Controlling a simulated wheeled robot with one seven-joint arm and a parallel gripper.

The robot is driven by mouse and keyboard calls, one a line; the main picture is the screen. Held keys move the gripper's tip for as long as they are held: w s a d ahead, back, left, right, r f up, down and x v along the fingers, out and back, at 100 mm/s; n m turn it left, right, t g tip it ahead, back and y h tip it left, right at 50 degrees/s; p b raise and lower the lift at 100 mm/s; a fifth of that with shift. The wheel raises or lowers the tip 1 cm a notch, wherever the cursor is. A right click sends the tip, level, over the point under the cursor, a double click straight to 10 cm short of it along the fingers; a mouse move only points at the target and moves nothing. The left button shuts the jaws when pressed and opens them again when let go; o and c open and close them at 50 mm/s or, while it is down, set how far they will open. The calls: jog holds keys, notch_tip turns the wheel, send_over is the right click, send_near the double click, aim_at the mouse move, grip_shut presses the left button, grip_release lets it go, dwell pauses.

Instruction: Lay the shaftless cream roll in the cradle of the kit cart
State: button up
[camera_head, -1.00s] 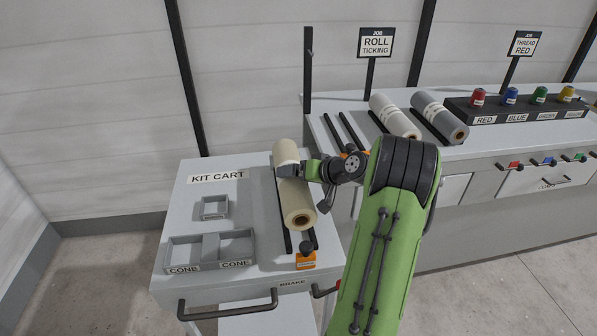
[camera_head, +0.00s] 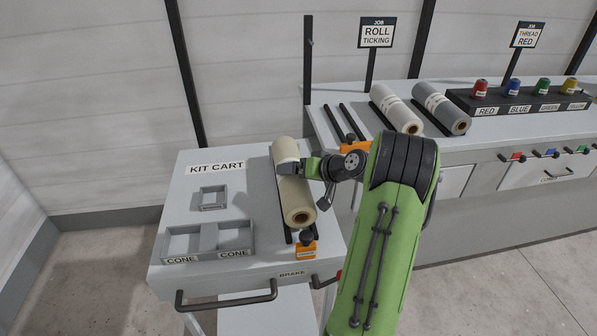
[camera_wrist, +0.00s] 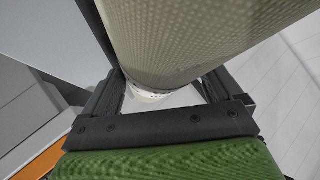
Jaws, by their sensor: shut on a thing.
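The cream roll (camera_head: 297,198) is at the right side of the kit cart (camera_head: 225,277), lengthwise over the dark rails of the cradle (camera_head: 288,236). Its near end shows a brown core hole with no shaft in it. My gripper (camera_head: 288,168) is shut on the cream roll near its middle, reaching in from the right. In the wrist view the roll (camera_wrist: 190,40) fills the top, between the dark fingers. Whether the roll bears fully on the rails is hard to tell.
An orange block with a black knob (camera_head: 305,245) sits at the cradle's near end. Cone trays (camera_head: 208,243) and a small square tray (camera_head: 213,197) are on the cart's left. A bench behind holds a cream roll (camera_head: 396,110), a grey roll (camera_head: 441,108) and coloured cones (camera_head: 512,88).

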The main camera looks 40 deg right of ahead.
jog(key=shift+f, duration=0.25)
jog(key=o, duration=1.2)
jog(key=shift+o, duration=0.2)
jog(key=p+v, duration=0.2)
jog(key=v, duration=1.3)
jog(key=shift+s+r+p, duration=0.25)
jog(key=shift+s+p, duration=0.05)
jog(key=shift+s, duration=0.05)
